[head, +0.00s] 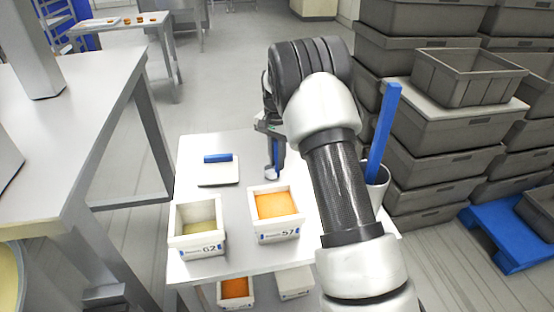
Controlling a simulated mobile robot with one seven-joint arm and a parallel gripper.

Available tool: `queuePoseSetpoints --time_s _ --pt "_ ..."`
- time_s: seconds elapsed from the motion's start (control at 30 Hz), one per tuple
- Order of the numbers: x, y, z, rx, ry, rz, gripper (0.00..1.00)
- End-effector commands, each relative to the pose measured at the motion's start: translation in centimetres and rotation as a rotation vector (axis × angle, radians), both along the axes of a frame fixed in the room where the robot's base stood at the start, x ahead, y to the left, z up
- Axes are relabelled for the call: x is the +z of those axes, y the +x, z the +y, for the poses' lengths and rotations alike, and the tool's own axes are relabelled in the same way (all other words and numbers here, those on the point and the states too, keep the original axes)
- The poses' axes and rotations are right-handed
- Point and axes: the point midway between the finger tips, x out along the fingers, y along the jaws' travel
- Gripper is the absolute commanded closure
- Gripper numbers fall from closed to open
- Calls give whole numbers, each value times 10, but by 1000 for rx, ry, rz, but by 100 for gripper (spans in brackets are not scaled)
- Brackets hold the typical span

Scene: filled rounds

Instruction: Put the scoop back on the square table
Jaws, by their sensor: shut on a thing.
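My gripper (270,134) is at the centre of the head view, above the back part of a small white table (225,150), and points down. It is shut on a narrow blue thing, which I take to be the scoop (275,160). Only a small part of it shows below the fingers, and my arm hides some of what is around it. I cannot tell whether its lower end touches the tabletop. Which table is the square one is not marked.
A white scraper with a blue grip (218,178) lies on the small table. Two white bins, 62 (197,241) and 57 (277,229), stand in front. A tall blue handle (383,135) rises from a white container. Grey crates (440,140) stack at right; a larger table (70,140) stands left.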

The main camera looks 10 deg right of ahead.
Motion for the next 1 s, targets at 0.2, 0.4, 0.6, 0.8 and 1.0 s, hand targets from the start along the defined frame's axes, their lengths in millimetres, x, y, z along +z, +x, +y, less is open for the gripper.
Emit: queuePoseSetpoints --time_s 0.2,0.4,0.6,0.8,1.0 --pt "-3 0 0 0 0 0 68" --pt "-2 0 0 0 0 0 66" --pt "5 1 0 0 -1 -2 66" --pt "40 1 0 0 -1 -5 66" --pt "84 1 1 1 -1 -5 66"
